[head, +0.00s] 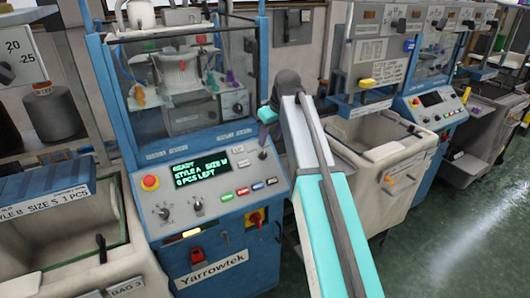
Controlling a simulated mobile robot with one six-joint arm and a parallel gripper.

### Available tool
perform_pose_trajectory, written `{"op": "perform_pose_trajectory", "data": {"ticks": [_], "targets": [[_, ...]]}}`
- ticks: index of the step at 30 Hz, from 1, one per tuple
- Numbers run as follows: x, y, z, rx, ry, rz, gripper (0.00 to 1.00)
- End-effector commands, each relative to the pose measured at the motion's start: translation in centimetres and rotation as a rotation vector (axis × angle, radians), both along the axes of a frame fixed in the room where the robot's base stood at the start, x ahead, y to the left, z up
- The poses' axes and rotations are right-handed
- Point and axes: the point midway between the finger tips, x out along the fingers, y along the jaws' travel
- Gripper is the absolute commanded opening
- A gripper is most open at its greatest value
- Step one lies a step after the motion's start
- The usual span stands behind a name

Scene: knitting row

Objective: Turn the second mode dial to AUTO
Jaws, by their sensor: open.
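The near blue knitting machine has a sloped grey control panel (210,232) with two small dark dials, a left dial (163,213) and a right dial (198,204). Their marks are too small to read, so I cannot tell their settings or which is a mode dial. My arm rises past the near panel's right side.
A red emergency button (150,183), several coloured buttons and a black-knobbed lever (262,155) are on the near panel. A red-yellow switch (256,218) sits below. A cream bin (375,140) stands right of my arm. Green floor (450,240) is clear at lower right.

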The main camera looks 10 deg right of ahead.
Motion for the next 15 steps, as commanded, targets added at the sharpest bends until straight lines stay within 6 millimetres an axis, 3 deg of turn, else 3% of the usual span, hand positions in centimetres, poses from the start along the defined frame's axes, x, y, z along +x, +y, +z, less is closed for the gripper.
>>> {"op": "perform_pose_trajectory", "data": {"ticks": [15], "targets": [[2.1,0.6,-5.1,-0.001,0.002,-0.001,0.42]]}}
